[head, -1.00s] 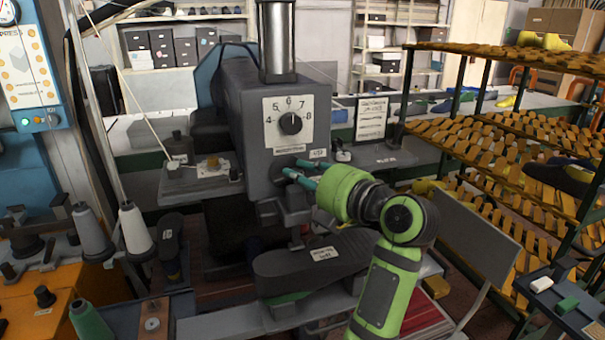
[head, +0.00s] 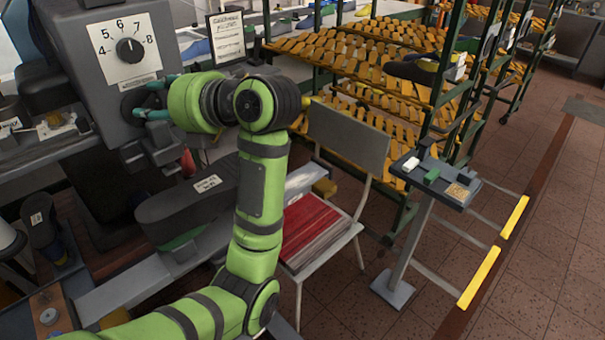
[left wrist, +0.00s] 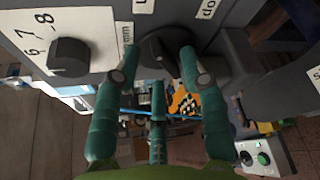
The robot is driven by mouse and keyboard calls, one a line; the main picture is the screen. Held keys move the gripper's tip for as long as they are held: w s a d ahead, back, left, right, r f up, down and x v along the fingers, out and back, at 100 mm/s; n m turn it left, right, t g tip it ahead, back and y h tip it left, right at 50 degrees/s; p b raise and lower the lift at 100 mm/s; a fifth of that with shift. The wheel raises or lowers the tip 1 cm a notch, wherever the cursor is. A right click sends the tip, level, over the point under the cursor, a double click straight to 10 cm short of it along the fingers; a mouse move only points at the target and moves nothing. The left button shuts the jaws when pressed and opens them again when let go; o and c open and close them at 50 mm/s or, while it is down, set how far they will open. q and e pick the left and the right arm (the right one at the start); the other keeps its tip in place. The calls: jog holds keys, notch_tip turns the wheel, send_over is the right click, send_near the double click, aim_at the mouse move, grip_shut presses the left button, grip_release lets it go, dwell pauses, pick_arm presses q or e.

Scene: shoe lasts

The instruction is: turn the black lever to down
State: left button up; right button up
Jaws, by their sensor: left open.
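The black lever (left wrist: 158,50) is a dark knob-like part on the grey machine's front. In the left wrist view it sits between the spread teal fingertips of my left gripper (left wrist: 160,52). Partly cut-off labels, one starting "do", are above it. In the head view my left gripper (head: 142,99) reaches the machine's front just below the numbered dial, with its fingers apart around the dark lever (head: 133,101). Whether the fingers touch the lever I cannot tell. My right gripper is out of view.
The grey machine (head: 70,40) carries a numbered dial (head: 130,50) close above the lever. A black shoe-shaped arm (head: 185,205) is below. A chair with a red seat (head: 310,230), a small stand (head: 435,178) and racks of lasts (head: 350,55) are to the right.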

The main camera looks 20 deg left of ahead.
pick_arm(q)
jog(key=w+b+v, duration=0.1)
jog(key=b+v, duration=0.1)
jog(key=v, duration=0.4)
jog(key=w+d+f+m+t+y+p, duration=0.1)
jog(key=w+d+f+m+t+y, duration=0.25)
jog(key=w+m, duration=0.2)
jog(key=w+d+f+m+t+y+p, duration=0.1)
jog(key=w+d+f+m+t+y, duration=0.1)
jog(key=w+m+t+y, duration=0.4)
jog(key=w+d+f+m+t+h, duration=0.2)
jog(key=f+m+t+h, duration=0.3)
jog(key=f+m+h, duration=0.3)
jog(key=w+d+f+m+t+h, duration=0.3)
jog(key=d+f+m+t+h, duration=0.2)
jog(key=f+m+h, duration=0.3)
jog(key=shift+w+d+f+m+h+p, duration=0.25)
jog(key=shift+d+f+m+h+p, duration=0.1)
jog(key=shift+f+m, duration=1.15)
jog(key=shift+m, duration=0.25)
